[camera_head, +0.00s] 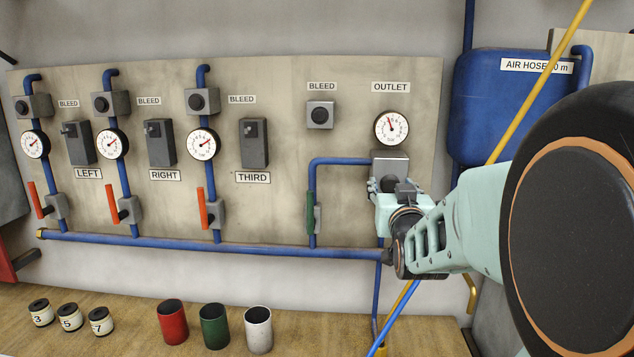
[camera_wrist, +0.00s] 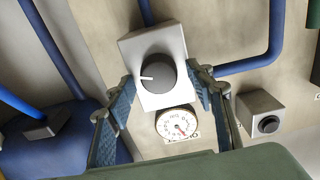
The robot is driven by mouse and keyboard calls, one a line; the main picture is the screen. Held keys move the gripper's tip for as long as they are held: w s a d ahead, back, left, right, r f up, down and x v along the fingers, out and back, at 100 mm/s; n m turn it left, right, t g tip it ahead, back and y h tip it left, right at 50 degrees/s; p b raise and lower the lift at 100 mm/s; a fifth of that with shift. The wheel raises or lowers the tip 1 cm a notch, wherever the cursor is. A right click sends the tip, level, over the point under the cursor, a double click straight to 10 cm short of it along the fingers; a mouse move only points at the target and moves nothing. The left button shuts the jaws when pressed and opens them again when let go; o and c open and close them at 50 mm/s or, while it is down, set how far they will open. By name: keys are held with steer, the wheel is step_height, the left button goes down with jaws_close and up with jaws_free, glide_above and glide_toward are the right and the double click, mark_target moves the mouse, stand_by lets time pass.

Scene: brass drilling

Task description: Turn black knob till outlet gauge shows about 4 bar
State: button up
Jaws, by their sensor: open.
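The black knob (camera_wrist: 158,74) sits on a light grey block (camera_wrist: 130,48) in the wrist view; its white mark points left. The red needle points up, slightly left; the dial's numbers are too small to read surely. The gauge also shows upside down in the wrist view (camera_wrist: 176,122). My gripper (camera_head: 393,187) is at the block. In the wrist view its open fingers (camera_wrist: 166,84) stand either side of the knob, with gaps to it.
A bleed button (camera_head: 320,115) and a green-handled valve (camera_head: 312,212) are left of the outlet. Blue pipes (camera_head: 250,247) run along the board. A yellow hose (camera_head: 540,80) and a blue tank (camera_head: 500,110) are at right. Cups (camera_head: 214,326) stand on the bench below.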

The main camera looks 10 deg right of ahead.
steer(key=c, duration=1.1)
steer(key=shift+c, duration=0.2)
steer(key=shift+f+b, duration=0.15)
steer(key=shift+b, duration=0.3)
steer(key=shift+n+b, duration=0.4)
steer(key=shift+b, duration=0.45)
steer(key=o, duration=1.1)
steer(key=shift+o, duration=0.2)
steer(key=p, duration=0.2)
steer(key=shift+r+m+p, duration=0.3)
steer(key=shift+r+p, duration=0.05)
